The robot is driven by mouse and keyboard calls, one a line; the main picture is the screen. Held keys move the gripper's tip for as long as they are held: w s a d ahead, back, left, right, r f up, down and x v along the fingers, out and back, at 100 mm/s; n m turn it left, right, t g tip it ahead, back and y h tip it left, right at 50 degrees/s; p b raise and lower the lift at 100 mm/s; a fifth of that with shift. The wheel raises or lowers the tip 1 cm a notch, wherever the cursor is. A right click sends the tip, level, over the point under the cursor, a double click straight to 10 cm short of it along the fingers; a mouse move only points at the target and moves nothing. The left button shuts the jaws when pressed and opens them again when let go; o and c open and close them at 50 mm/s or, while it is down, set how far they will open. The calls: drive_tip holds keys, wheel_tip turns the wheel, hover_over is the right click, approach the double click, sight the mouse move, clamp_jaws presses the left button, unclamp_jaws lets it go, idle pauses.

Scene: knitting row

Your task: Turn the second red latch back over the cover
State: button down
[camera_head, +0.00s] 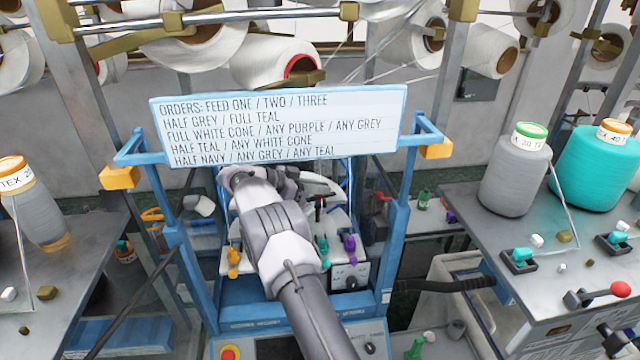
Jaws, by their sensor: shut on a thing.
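My arm reaches up from the bottom centre to the blue-framed knitting machine and bends right at the wrist. My gripper (300,184) is small and partly hidden behind its own wrist, under the order sign. It is shut at a red latch; the contact itself is too small to make out. A small dark red T-shaped piece (322,199), perhaps a latch, stands just right of the gripper over the pale curved cover (340,216). Another red part (384,197) shows at the right by the blue post. I cannot tell which latch is the second.
The order sign (280,125) hangs across the blue frame (398,215) just above my gripper. Orange (234,258), teal (324,246) and purple (350,246) pieces sit at the cover's front. Side tables carry a grey cone (515,175) and teal cone (592,170).

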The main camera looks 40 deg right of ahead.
drive_tip(key=c, duration=1.5)
unclamp_jaws()
drive_tip(key=v, duration=1.1)
drive_tip(key=shift+a+r, duration=0.15)
drive_tip(key=shift+w+a+p, duration=0.1)
drive_tip(key=shift+a+p, duration=0.2)
drive_tip(key=shift+a, duration=0.05)
